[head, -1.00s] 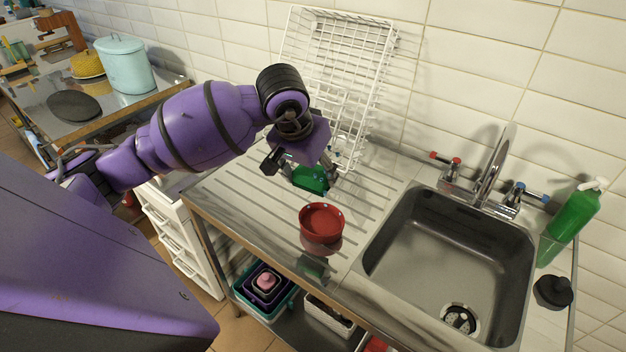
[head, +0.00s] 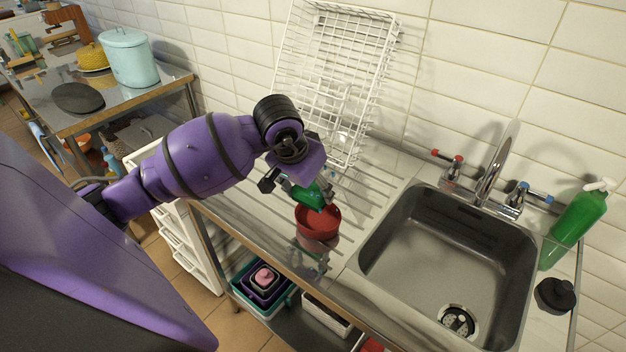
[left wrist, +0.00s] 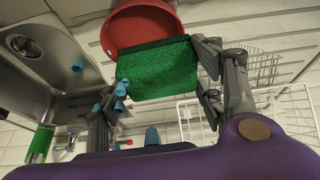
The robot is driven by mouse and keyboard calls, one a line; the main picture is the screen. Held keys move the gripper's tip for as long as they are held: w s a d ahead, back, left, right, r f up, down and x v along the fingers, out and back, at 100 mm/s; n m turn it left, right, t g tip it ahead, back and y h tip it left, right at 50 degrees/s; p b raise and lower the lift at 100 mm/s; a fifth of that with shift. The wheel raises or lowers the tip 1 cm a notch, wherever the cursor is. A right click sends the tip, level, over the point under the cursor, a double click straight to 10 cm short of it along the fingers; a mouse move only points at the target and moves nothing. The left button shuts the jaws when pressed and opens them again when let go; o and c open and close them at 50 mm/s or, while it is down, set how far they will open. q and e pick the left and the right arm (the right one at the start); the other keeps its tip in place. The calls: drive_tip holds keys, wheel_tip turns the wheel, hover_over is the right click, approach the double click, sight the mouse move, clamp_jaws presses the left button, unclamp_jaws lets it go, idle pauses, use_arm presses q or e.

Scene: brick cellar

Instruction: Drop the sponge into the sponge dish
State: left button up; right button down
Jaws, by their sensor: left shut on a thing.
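The green sponge (head: 309,196) is held in my left gripper (head: 300,189), which is shut on it. In the head view the sponge is over the back-left part of the red round dish (head: 318,224), near its rim. The dish stands on the ribbed steel drainboard. In the left wrist view the sponge (left wrist: 157,70) sits between the fingers of my left gripper (left wrist: 160,78) and overlaps the edge of the red dish (left wrist: 141,27). I cannot tell whether the sponge touches the dish. My right gripper is not in view.
A sink (head: 450,262) with a tap (head: 492,165) lies right of the dish. A white wire rack (head: 335,75) stands behind the drainboard. A green bottle (head: 577,226) and a black stopper (head: 555,295) stand right of the sink. Bins sit on the shelf below.

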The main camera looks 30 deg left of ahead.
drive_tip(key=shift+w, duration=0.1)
use_arm(q)
drive_tip(key=o, duration=0.8)
drive_tip(key=shift+o, duration=0.7)
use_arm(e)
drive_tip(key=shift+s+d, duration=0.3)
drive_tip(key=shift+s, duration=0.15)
use_arm(q)
drive_tip(key=shift+r, duration=0.1)
drive_tip(key=shift+s+r, duration=0.1)
drive_tip(key=shift+r, duration=0.25)
drive_tip(key=v, duration=1.1)
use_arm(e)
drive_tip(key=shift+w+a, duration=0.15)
use_arm(q)
drive_tip(key=shift+s, duration=0.15)
